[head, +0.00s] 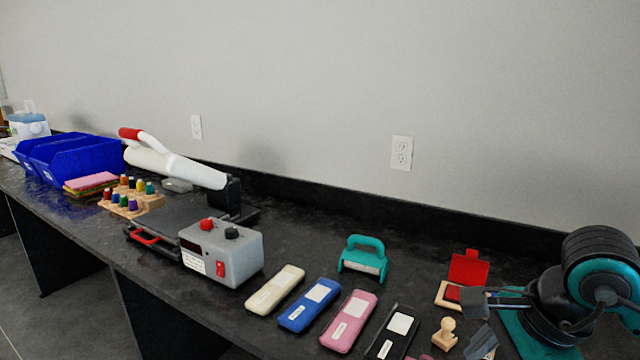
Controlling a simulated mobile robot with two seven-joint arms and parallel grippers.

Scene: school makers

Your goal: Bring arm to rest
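My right arm comes in at the right edge in the head view, black with teal bands. My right gripper (479,322) is low over the right end of the dark counter (300,240). Its two fingers are apart, and I see nothing held between them. A wooden hand stamp (446,335) stands just left of the fingers. An open red stamp pad (468,268) lies just behind them. My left arm and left gripper are not in view.
Cream (275,289), blue (309,305), pink (349,320) and black (393,333) flat cases lie in a row. A teal-handled roller (363,256) stands behind. A press with a grey control box (222,252), thread spools (130,195) and blue bins (85,158) are further left.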

